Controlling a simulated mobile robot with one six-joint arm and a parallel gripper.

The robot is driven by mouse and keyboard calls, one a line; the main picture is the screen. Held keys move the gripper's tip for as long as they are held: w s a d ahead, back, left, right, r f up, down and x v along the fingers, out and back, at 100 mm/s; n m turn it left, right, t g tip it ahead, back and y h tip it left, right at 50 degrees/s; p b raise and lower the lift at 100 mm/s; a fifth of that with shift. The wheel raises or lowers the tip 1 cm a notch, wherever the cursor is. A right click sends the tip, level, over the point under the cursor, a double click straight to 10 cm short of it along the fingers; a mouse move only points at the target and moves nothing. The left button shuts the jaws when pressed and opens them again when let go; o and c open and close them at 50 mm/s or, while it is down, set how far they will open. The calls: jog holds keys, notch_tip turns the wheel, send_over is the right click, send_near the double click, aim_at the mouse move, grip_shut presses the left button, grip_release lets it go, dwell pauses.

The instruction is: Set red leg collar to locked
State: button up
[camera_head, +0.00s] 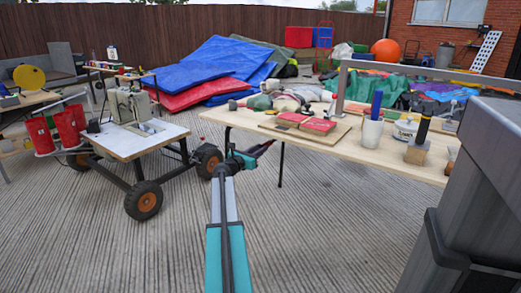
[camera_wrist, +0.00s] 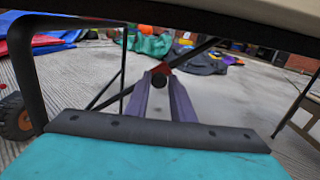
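A small red part (camera_wrist: 161,68), which looks like the leg collar, sits on dark struts under a table in the wrist view. A round black piece (camera_wrist: 158,81) is just below it, between my fingertips in the picture. Whether the collar is locked cannot be told. My gripper (camera_wrist: 161,76) is open, its two long grey-purple fingers apart and pointing towards the collar; contact cannot be told. In the head view my gripper (camera_head: 266,146) is low beside the near left part of the wooden table (camera_head: 240,120). The collar is not made out there.
The table edge (camera_wrist: 240,22) crosses above my fingers, and a dark leg (camera_wrist: 30,75) stands to their left. A wheeled cart (camera_head: 130,147) is left of my arm. Cups, red boxes and tools lie on the wooden table. The paved floor in front is clear.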

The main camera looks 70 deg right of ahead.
jog(key=shift+s, duration=0.15)
grip_shut()
jog(key=w+d+f+p, duration=0.1)
jog(key=w+f, duration=0.4)
jog(key=shift+w+d, duration=0.2)
jog(key=o, duration=0.5)
grip_release()
jog(key=shift+o, duration=0.5)
jog(key=shift+w, duration=0.1)
